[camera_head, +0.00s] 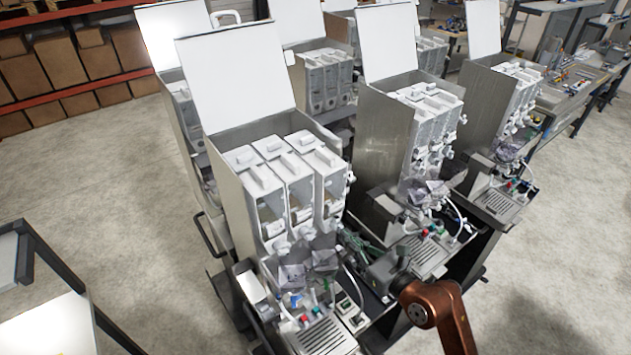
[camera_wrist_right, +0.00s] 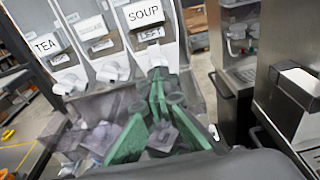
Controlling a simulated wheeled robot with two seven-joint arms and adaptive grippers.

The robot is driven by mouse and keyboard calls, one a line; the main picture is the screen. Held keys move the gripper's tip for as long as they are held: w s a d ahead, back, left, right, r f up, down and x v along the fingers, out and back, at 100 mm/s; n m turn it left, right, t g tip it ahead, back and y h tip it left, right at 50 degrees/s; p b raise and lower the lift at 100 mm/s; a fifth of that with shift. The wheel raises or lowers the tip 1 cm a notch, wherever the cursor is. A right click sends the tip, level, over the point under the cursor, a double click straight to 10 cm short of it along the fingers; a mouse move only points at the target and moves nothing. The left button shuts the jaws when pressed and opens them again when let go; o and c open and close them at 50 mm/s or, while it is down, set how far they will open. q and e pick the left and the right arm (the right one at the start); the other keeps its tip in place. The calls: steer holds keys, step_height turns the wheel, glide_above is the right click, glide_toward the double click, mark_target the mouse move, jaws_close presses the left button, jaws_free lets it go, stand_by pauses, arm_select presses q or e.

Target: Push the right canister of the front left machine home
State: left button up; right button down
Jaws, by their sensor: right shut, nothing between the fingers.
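The front left machine (camera_head: 228,195) is a grey metal housing with its white lid raised and three white canisters side by side. Its right canister (camera_head: 331,192) carries a SOUP label in the wrist view (camera_wrist_right: 150,46), with a small LEFT label below it. How far it stands out from its neighbours is hard to tell. My right gripper (camera_head: 345,238) has green fingers, shut and empty, in front of and below this canister. In the wrist view its fingertips (camera_wrist_right: 157,85) overlap the spout area; contact cannot be told. My left gripper is not in view.
A TEA canister (camera_wrist_right: 62,58) and a middle canister (camera_wrist_right: 100,48) stand left of the SOUP one. A second machine (camera_head: 375,140) stands close on the right, across a narrow gap. Clear plastic cups (camera_head: 292,276) and a drip grille (camera_head: 322,338) lie below the spouts.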

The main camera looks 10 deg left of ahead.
steer(key=shift+x, duration=1.2)
steer(key=shift+r, duration=0.15)
